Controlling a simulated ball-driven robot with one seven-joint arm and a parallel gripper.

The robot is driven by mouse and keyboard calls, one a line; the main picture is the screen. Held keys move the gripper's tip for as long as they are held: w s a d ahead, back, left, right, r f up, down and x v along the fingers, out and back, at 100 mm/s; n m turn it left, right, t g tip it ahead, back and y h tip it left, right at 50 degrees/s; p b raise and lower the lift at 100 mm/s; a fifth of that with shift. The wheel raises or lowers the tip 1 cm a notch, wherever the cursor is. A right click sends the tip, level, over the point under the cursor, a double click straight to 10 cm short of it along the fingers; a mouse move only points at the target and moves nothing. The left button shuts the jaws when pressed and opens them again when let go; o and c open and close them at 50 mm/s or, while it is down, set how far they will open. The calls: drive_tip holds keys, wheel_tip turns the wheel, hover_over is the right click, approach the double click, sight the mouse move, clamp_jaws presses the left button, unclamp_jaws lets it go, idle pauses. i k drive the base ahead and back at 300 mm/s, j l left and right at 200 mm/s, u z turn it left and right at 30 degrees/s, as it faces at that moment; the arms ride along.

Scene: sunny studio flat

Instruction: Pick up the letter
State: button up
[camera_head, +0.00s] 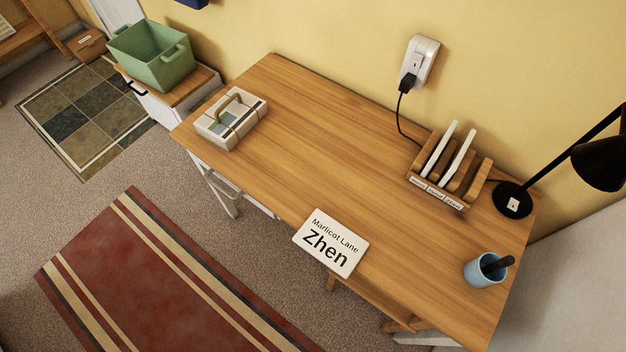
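A white letter (331,243) lies flat on the wooden desk (300,150), at its front edge near the middle. Its left corner seems to reach the edge or slightly past it. It reads "Marlicot Lane" and "Zhen" in black print. Two white envelope-like items (455,160) stand upright in a wooden letter rack (437,196) at the back right of the desk. The rack has small labels along its front. My gripper is not in view.
A white caddy (232,118) stands at the desk's left end. A blue cup (485,270) with a dark item and a black lamp (514,199) stand at the right. A cord runs from the wall plug (408,82) behind the rack. The desk's middle is clear.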

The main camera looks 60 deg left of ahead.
sight(331, 244)
drive_tip(key=u, duration=1.1)
